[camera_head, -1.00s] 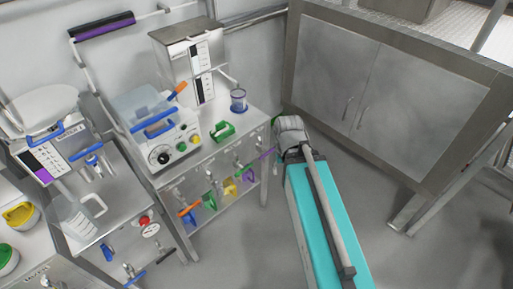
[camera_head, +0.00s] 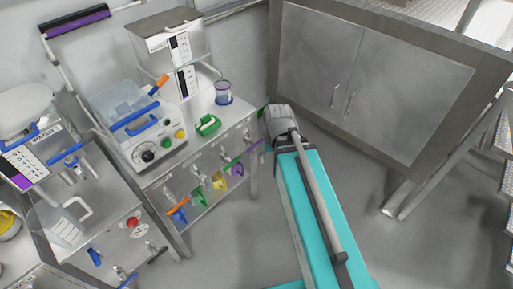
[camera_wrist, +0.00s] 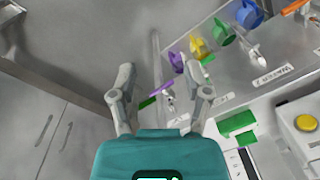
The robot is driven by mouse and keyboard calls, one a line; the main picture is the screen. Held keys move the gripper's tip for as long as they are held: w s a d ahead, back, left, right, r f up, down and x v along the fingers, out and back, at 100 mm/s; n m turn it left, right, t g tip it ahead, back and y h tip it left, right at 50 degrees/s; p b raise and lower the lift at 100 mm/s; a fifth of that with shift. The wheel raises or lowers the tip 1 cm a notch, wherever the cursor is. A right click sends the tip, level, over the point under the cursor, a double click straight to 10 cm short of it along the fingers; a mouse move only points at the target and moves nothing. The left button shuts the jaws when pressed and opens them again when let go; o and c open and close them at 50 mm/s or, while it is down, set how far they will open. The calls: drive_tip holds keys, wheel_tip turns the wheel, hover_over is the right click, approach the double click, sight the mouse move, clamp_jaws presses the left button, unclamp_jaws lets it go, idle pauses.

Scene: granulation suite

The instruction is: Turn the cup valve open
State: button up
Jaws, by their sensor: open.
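My gripper (camera_wrist: 164,84) is open, its two grey fingers spread apart in the wrist view. Just beyond and partly between the fingers is a small metal tap (camera_wrist: 170,98), with a green lever (camera_wrist: 147,103) beside it near the left finger. I see no contact, and nothing is held. A purple cup (camera_wrist: 176,62), a yellow cup (camera_wrist: 199,46), a green cup (camera_wrist: 224,32) and a blue cup (camera_wrist: 249,14) line up along the bench front. They also show in the head view, where my gripper is mostly hidden. I cannot tell which tap is the cup valve.
A clear blue-rimmed cup (camera_head: 223,94) and a green item (camera_head: 207,124) stand on the bench. A white machine (camera_head: 150,150) with a yellow button is at the left. A large grey cabinet (camera_head: 370,85) stands to the right of my arm. Floor between is clear.

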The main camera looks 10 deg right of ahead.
drive_tip(key=w+a+f+m+t+y+b, duration=0.1)
drive_tip(key=w+f+y+b, duration=0.4)
drive_tip(key=f+b, duration=0.55)
drive_tip(key=m+t+y+b, duration=0.5)
drive_tip(key=t+y+b, duration=0.4)
drive_tip(key=b, duration=2.3)
approach(257, 145)
drive_tip(key=w+v, duration=0.1)
drive_tip(key=v, duration=0.2)
drive_tip(key=shift+s+d+f, duration=0.15)
drive_tip(key=shift+s+f, duration=0.05)
drive_tip(key=shift+s+x, duration=0.15)
drive_tip(key=shift+x, duration=3.3)
drive_tip(key=shift+s+x, duration=0.15)
drive_tip(key=shift+x, duration=3.35)
drive_tip(key=shift+r, duration=0.1)
